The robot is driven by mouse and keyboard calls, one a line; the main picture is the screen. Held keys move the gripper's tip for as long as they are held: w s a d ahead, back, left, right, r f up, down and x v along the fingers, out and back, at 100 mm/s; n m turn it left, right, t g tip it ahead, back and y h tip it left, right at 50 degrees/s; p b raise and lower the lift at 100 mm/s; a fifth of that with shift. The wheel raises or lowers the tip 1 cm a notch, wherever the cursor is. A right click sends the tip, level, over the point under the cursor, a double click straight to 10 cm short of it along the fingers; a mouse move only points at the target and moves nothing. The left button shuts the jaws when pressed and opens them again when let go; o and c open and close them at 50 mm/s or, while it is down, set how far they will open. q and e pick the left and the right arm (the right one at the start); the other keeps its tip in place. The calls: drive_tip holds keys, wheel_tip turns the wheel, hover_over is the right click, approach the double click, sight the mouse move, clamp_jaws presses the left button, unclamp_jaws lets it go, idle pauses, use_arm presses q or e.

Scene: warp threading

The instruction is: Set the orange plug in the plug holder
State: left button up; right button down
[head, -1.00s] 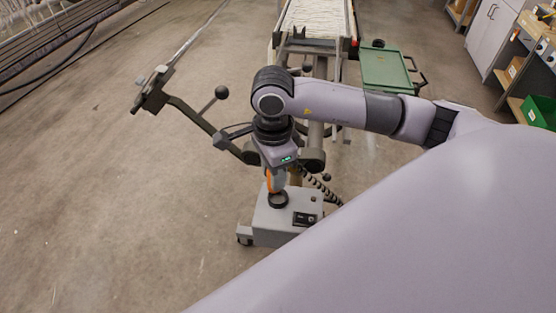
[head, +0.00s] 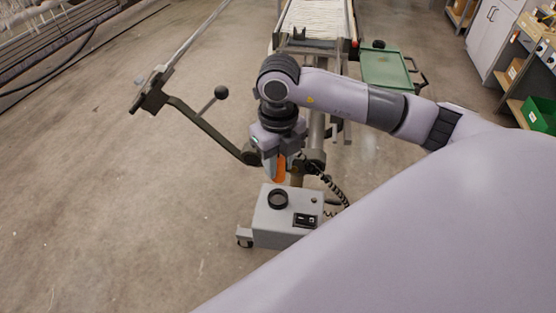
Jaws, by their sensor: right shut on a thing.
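The orange plug (head: 280,170) is in my right gripper (head: 271,167), whose jaws are shut on it and hide part of it. Gripper and plug hang just above and behind a grey box (head: 265,224), apart from the black ring-shaped socket (head: 278,198) on its top. The socket looks empty. A black coiled cable (head: 334,187) runs beside the box on the right. I cannot tell whether this ring is the plug holder. My left gripper is out of view.
A dark lever arm with a black ball knob (head: 221,92) reaches out left of the gripper. A machine with white threads (head: 317,17) stands behind, with a green tray (head: 387,70) to its right. The floor at left is clear.

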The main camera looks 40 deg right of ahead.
sight(278, 180)
drive_tip(key=shift+f+b, duration=1.5)
drive_tip(key=shift+f, duration=0.65)
drive_tip(key=shift+f+b, duration=0.6)
drive_tip(key=shift+f, duration=0.15)
drive_tip(key=shift+f+b, duration=0.35)
drive_tip(key=shift+b, duration=0.1)
drive_tip(key=shift+f+b, duration=0.3)
drive_tip(key=shift+f+b, duration=0.6)
drive_tip(key=shift+f, duration=0.1)
idle(0.7)
drive_tip(key=c, duration=0.8)
unclamp_jaws()
drive_tip(key=shift+o, duration=0.2)
